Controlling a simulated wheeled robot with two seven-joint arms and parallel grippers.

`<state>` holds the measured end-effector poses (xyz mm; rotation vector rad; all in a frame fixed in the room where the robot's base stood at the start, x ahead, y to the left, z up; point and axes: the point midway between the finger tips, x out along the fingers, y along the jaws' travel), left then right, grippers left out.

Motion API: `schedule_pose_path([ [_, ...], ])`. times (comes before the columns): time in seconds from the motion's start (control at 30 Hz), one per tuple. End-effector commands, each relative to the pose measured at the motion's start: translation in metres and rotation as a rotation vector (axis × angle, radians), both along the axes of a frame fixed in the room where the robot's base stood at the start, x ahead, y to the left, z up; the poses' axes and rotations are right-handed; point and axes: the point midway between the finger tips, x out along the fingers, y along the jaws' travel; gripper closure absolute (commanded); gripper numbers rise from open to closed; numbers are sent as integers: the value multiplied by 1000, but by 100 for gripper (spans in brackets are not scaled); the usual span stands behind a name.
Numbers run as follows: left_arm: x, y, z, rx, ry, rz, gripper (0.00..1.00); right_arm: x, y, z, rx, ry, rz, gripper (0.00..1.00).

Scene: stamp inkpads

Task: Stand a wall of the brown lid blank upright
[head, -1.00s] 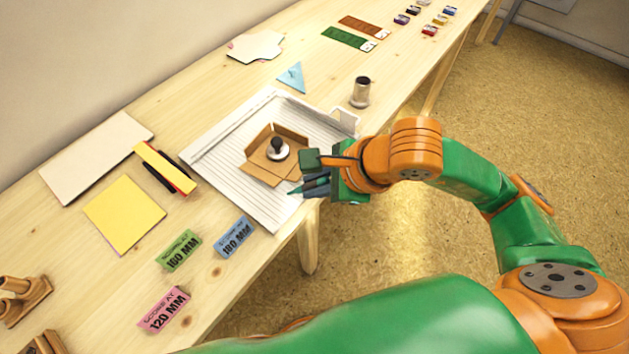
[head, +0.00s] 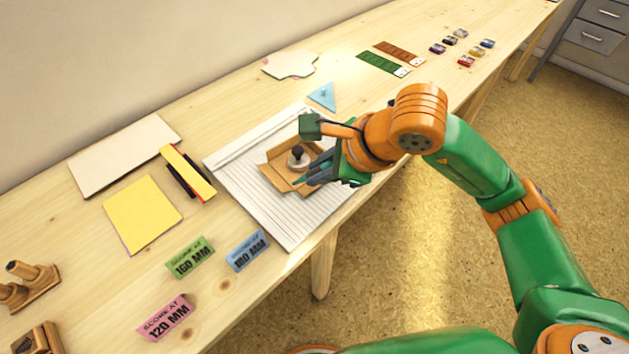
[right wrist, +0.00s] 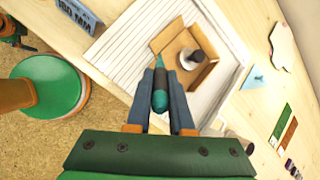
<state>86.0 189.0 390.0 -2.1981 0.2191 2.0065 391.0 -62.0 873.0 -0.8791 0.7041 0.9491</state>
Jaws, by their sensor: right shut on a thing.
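The brown lid blank (head: 277,170) lies on the white ribbed scoring board (head: 240,170). A round weight with a black knob (head: 298,158) stands on its middle panel. In the right wrist view the blank (right wrist: 171,46) shows folded flaps; the flap nearest the gripper (right wrist: 200,76) looks tilted up, though its exact angle is unclear. My right gripper (head: 318,160) is shut on a teal pointed tool (right wrist: 160,88). The tool's tip is close to the blank's near edge; I cannot tell whether it touches. The gripper hides the blank's right side in the head view. My left gripper is not in view.
Score signs (head: 190,258) stand at the board's near left. A yellow sheet (head: 142,215), yellow strip (head: 188,172) and pale board (head: 125,155) lie left. A blue triangle (head: 322,97) lies behind the board. Coloured inkpads (head: 466,61) sit at the far right.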

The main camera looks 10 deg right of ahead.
Motion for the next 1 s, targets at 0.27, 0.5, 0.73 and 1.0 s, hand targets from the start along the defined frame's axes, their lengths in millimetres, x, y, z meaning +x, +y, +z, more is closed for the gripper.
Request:
schedule_pose_path([
  [0.27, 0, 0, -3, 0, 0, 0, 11, 2, -2, 1, 0, 0, -1, 100],
  [0.5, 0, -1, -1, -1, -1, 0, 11, 0, 0, 2, 0, -2, 1, 100],
  [0.73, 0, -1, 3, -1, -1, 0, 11, -9, 10, 9, 1, -2, 2, 100],
  [1.0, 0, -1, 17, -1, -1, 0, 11, -12, 13, 29, 1, -1, 0, 100],
])
